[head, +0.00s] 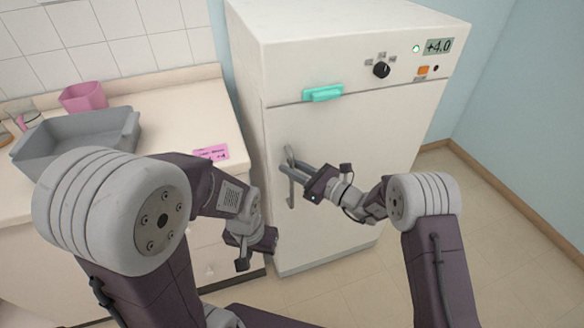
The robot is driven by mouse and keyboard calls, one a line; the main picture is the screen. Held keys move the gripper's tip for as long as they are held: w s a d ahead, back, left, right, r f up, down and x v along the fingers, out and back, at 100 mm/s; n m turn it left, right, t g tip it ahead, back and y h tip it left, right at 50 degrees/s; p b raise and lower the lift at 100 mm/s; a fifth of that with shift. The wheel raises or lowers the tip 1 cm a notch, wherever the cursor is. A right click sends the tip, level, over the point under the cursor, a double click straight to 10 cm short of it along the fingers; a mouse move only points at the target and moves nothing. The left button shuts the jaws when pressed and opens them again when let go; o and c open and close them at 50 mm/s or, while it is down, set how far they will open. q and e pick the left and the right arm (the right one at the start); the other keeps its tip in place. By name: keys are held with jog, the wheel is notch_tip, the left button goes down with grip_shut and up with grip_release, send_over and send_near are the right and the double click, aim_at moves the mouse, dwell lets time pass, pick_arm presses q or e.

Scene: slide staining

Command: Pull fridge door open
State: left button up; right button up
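The white fridge (350,130) stands at the centre of the head view, its door (390,150) shut as far as I can see. A grey vertical handle (291,192) is on the left side of the door. My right gripper (288,166) reaches in from the right, its grey fingers at the handle's upper part. The fingers overlap the handle, and I cannot tell whether they are clamped on it. My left gripper (262,243) hangs low in front of the counter, left of the fridge. Its fingers are not clearly visible.
A teal clip-like piece (322,93) is at the door's top edge. The counter (180,115) at left holds a grey tray (75,140), a pink container (83,97) and a pink label (211,152). Floor (480,220) is clear right of the fridge, up to the blue wall.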

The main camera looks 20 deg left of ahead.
grip_shut()
dwell(1.4)
